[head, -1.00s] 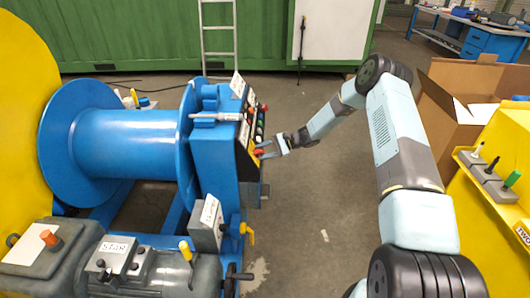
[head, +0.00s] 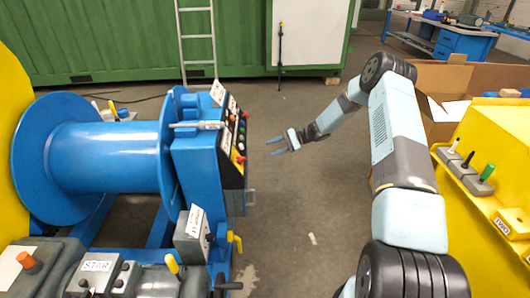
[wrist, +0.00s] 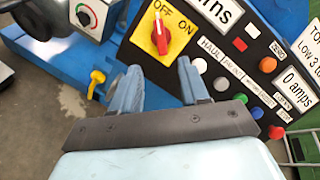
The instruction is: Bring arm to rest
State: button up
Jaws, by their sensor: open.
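My gripper (head: 276,147) is open and empty, held in the air to the right of the blue machine's control panel (head: 234,140), with a gap between them. In the wrist view, my two blue-grey fingers (wrist: 155,88) stand apart. Beyond them is the panel (wrist: 225,68) with a red rotary switch on a yellow plate (wrist: 160,33) marked OFF and ON. The red switch handle (wrist: 159,37) stands roughly upright in that picture. My arm reaches from the lower right of the head view, bent at the elbow.
A blue spool (head: 105,158) is at left. A yellow unit with several coloured handles (head: 487,172) and a cardboard box (head: 440,78) stand at right. A ladder (head: 197,45) leans at the green container (head: 100,40). The floor between machine and arm is clear.

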jog(key=shift+d+r, duration=0.1)
jog(key=shift+d, duration=0.35)
jog(key=shift+r, duration=0.1)
jog(key=s+d+r+n+h, duration=0.1)
jog(key=s+r+n+h, duration=0.15)
jog(key=s+r, duration=0.55)
jog(key=s+d+r+n+t+h, duration=0.1)
jog(key=s+r+h, duration=0.3)
jog(key=r, duration=0.8)
jog(key=s+d+r+n+h, duration=0.1)
jog(key=s+r+n+h, duration=0.15)
jog(key=s+r, duration=0.55)
jog(key=s+d+r+t+h, duration=0.1)
jog(key=s+d+r+t, duration=0.1)
jog(key=s, duration=0.7)
jog(key=s+d+r+n+t+h, duration=0.1)
jog(key=s+d+r, duration=0.3)
jog(key=s, duration=0.5)
jog(key=s+d+r+n+t+h, duration=0.1)
jog(key=s+d+r+t+h, duration=0.2)
jog(key=s+r, duration=0.3)
jog(key=shift+s+r+t, duration=0.3)
jog(key=shift+s+r, duration=0.1)
jog(key=shift+s, duration=1.25)
jog(key=shift+s, duration=0.1)
